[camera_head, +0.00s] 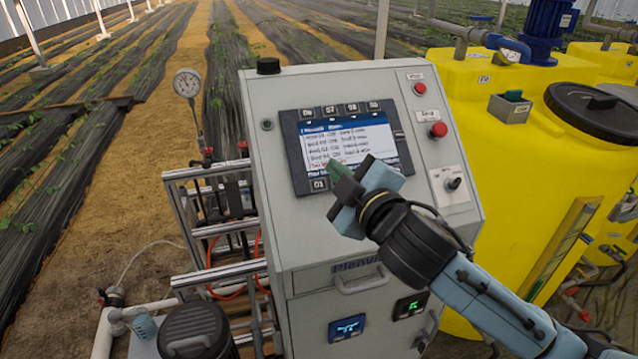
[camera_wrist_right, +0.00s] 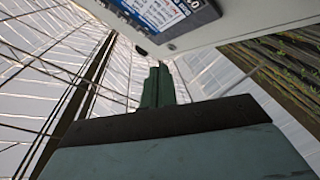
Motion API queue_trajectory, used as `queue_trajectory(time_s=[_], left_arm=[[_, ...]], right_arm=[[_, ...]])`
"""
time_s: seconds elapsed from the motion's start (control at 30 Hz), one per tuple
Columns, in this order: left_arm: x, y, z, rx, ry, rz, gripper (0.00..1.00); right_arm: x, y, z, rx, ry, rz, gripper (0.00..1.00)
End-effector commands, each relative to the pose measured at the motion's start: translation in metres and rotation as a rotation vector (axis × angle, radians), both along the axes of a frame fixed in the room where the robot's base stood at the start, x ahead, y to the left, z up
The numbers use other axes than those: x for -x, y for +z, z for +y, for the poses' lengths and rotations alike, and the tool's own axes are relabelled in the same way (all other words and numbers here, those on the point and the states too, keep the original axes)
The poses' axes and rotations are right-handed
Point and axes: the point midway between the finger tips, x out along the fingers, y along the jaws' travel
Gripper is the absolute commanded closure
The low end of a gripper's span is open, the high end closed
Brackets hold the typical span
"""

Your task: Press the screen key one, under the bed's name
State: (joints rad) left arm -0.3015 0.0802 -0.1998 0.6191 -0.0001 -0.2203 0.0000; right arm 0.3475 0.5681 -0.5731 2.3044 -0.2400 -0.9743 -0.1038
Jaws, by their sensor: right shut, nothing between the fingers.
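The control screen (camera_head: 350,140) is set in the sloped face of a grey cabinet and shows a blue header over several lines of text. A row of small keys runs along its top bezel; one key (camera_head: 319,184) shows below its lower left corner. My right gripper (camera_head: 337,168) is shut and empty, its green fingertips in front of the screen's lower part. It hides the rest of the lower key row; I cannot tell whether it touches. In the wrist view the shut fingers (camera_wrist_right: 158,85) stand below part of the screen (camera_wrist_right: 160,12). My left gripper is not in view.
A red button (camera_head: 438,130) and a black knob (camera_head: 453,184) sit right of the screen. A drawer handle (camera_head: 362,283) juts out below. A pressure gauge (camera_head: 186,83) stands at left, a yellow tank (camera_head: 490,200) at right. Open space lies before the cabinet's face.

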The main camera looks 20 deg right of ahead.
Motion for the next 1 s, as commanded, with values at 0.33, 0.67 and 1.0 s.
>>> queue_trajectory(time_s=[0.33, 0.67, 1.0], left_arm=[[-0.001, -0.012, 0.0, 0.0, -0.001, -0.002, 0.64], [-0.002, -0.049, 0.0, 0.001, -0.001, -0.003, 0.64], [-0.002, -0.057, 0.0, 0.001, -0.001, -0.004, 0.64]], right_arm=[[-0.01, -0.014, 0.0, -0.002, -0.001, 0.002, 1.0], [-0.041, -0.051, 0.001, -0.003, -0.001, 0.002, 1.0], [-0.058, -0.066, 0.002, -0.003, 0.0, 0.002, 1.0]])
